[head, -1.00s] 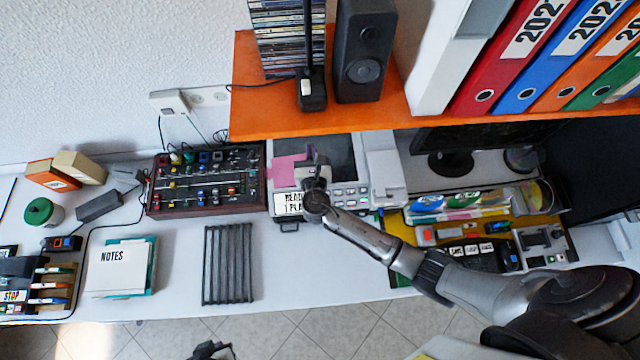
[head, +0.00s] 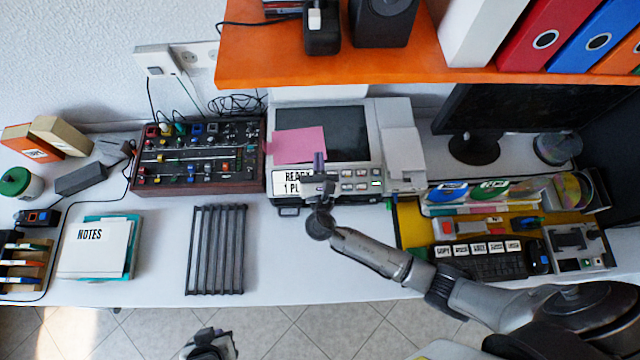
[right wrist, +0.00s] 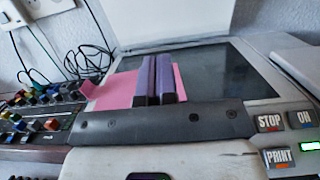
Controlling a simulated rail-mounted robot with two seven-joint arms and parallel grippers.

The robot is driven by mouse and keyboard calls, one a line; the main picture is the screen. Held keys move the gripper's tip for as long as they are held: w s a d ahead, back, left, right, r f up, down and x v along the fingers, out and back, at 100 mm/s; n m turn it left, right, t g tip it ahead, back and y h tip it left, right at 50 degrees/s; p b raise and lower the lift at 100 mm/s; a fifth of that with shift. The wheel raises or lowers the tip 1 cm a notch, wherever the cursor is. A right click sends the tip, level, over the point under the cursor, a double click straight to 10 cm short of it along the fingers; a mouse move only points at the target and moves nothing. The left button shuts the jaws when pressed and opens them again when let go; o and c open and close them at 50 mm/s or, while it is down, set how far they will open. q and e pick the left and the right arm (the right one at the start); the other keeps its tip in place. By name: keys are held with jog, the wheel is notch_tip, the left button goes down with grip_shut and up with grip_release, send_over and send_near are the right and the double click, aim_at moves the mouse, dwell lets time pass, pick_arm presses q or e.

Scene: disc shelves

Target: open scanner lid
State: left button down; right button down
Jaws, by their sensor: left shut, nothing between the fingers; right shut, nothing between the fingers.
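The scanner (head: 352,186) stands at the back of the desk, under the orange shelf. Its dark glass (head: 335,122) is uncovered. A pink sheet (head: 298,146) lies on the glass's left part; it also shows in the right wrist view (right wrist: 112,90). The pale lid (right wrist: 165,20) stands up behind the glass in the right wrist view; only a strip of it (head: 318,93) shows in the head view. My right gripper (head: 319,160) is shut and empty over the scanner's front edge, apart from the lid. My left gripper (head: 208,345) is shut at the bottom edge, away from the scanner.
The orange shelf (head: 250,70) overhangs the scanner's back. A knob panel (head: 195,155) sits close on the left. A black rack (head: 216,250) and notes (head: 92,247) lie in front left. A yellow tray (head: 410,225) with a keyboard (head: 480,262) is to the right.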

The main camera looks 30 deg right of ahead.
jog(key=v, duration=0.8)
